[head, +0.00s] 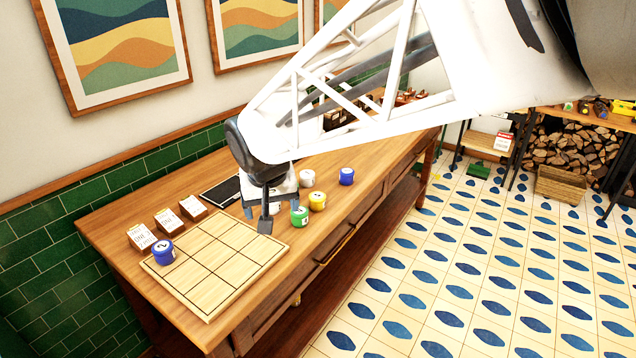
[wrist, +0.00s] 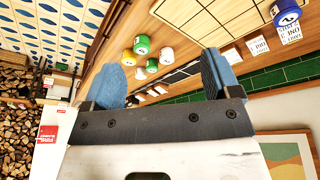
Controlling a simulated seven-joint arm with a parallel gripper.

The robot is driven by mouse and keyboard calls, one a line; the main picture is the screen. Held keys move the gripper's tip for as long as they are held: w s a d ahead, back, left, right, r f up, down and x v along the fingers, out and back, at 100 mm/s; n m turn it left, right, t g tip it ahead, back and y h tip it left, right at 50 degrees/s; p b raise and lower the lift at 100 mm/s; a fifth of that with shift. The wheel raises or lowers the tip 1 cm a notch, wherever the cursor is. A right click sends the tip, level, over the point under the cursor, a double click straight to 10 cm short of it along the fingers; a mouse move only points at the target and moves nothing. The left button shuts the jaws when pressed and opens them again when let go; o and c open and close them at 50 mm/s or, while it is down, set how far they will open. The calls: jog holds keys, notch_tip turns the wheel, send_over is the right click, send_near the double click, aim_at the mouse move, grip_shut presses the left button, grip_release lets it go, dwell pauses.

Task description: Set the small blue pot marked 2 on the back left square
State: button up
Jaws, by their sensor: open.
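A small blue pot (head: 163,252) with a white label stands upright on the corner square of the wooden grid board (head: 237,270), at its left corner in the head view, beside the cards. Its mark looks like a 2, but is too small to be sure. It also shows at the top right of the wrist view (wrist: 286,13). A second blue pot (head: 346,176) stands farther along the table; its mark is not readable. My gripper (head: 262,208) is open and empty, above the table past the board's far corner, apart from the blue pot. Its blue fingers are spread in the wrist view (wrist: 168,78).
A green pot (head: 299,216), a yellow pot (head: 317,201) and a white pot (head: 306,178) stand near my gripper. Three white cards on wooden stands (head: 168,221) line the board's wall side. A dark slate (head: 220,192) lies behind the gripper. The other board squares look bare.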

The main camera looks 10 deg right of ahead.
jog(key=s+d+m+g, duration=0.1)
jog(key=s+d, duration=1.6)
jog(key=s, duration=0.4)
jog(key=shift+s+f, duration=0.2)
jog(key=shift+s, duration=0.15)
jog(key=shift+o, duration=0.4)
